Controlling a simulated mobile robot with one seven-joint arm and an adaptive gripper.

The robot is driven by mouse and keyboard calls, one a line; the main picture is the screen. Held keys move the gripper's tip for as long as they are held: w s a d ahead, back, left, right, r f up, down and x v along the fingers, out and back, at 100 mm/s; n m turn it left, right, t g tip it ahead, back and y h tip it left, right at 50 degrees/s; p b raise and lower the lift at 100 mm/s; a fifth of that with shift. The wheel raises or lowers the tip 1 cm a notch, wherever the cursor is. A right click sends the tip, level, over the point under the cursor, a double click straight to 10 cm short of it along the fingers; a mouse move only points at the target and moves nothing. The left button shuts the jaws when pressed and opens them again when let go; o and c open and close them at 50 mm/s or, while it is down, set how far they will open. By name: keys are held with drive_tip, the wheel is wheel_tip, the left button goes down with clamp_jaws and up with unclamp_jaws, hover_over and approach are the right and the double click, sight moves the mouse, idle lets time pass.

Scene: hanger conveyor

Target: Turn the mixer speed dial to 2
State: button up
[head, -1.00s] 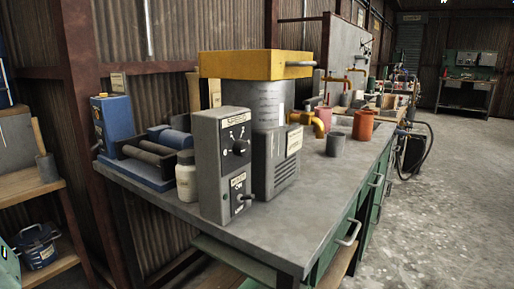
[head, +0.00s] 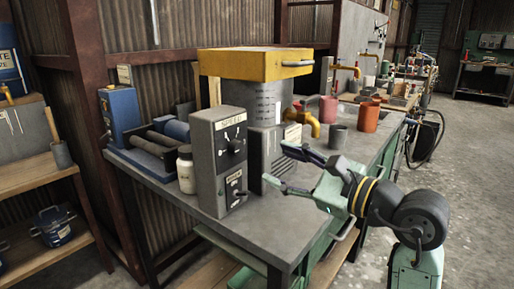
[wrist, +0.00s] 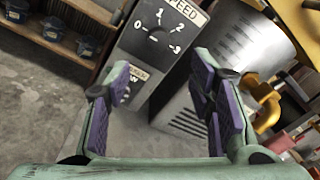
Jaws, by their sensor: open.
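The mixer is a grey machine with a yellow lid (head: 255,64) on the workbench. Its control box (head: 220,160) faces me with a SPEED label and a black speed dial (head: 234,145). In the wrist view the dial (wrist: 154,36) sits at the top, with marks from 0 to 3 around it. Its pointer seems to face left, near 0, but it is small. A lower switch (head: 238,194) is on the same box. My gripper (head: 282,166) is open and empty, to the right of the control box and apart from the dial. In the wrist view the fingers (wrist: 165,100) are spread below the dial.
A white bottle (head: 186,170) and a blue roller machine (head: 150,150) stand left of the mixer. A yellow spout (head: 312,124), a grey cup (head: 338,136) and an orange cup (head: 366,116) are to the right. The bench front (head: 235,235) is clear.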

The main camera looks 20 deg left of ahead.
sight(240, 150)
drive_tip(key=p+x, duration=0.3)
drive_tip(key=x, duration=0.7)
drive_tip(key=shift+a, duration=0.4)
drive_tip(key=shift+c, duration=0.6)
drive_tip(key=c, duration=1)
drive_tip(key=shift+c, duration=0.2)
